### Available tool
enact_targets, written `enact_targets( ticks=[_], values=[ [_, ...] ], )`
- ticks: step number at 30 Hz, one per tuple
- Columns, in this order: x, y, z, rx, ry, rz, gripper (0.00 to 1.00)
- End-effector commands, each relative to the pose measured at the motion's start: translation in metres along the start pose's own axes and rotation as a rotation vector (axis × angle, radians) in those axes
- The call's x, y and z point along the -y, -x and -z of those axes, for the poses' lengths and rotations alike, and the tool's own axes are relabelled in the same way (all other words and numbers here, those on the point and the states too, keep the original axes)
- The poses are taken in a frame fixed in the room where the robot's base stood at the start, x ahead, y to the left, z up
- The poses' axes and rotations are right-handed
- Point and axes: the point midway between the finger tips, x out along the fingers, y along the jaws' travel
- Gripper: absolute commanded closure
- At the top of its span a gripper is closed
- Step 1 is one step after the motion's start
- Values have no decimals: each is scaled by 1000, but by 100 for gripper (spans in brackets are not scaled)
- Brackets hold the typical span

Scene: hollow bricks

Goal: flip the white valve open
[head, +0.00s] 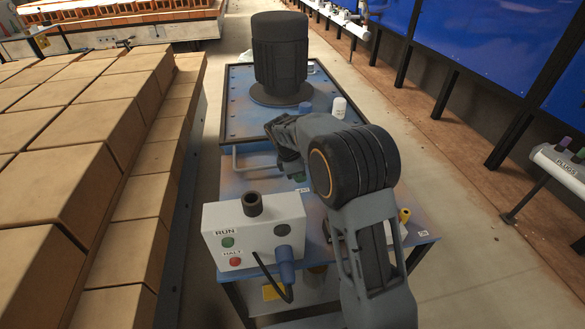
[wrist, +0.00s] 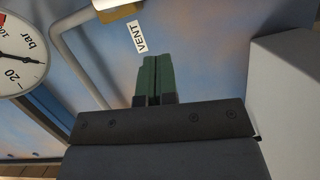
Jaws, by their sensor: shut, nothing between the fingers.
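I cannot clearly pick out a white valve in either view. In the wrist view, a pale pipe (wrist: 75,60) bends up to a tan and white fitting (wrist: 118,10) at the top edge, cut off by the frame. A VENT label (wrist: 138,37) lies on the blue-grey panel beside it. My gripper (wrist: 155,62) has its green fingers together with nothing between them, just below the label and apart from the fitting. In the head view my own arm hides most of the gripper and the area around it. A white-capped cylinder (head: 339,107) stands behind the arm.
A round gauge marked bar (wrist: 18,55) is left of the pipe. A control box (head: 255,230) with RUN and HALT buttons stands at the bench's front left. A large black motor-like cylinder (head: 280,55) stands at the back.

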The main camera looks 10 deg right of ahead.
Motion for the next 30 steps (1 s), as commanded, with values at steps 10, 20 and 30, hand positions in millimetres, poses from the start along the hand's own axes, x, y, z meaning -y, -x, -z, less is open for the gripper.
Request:
enact_targets(
  ticks=[10, 20, 30],
  values=[
    [0, -30, -27, -1, -3, 0, 100],
    [0, -34, -36, -1, -2, 0, 100],
    [1, -31, -30, -1, 29, -9, 100]
  ],
)
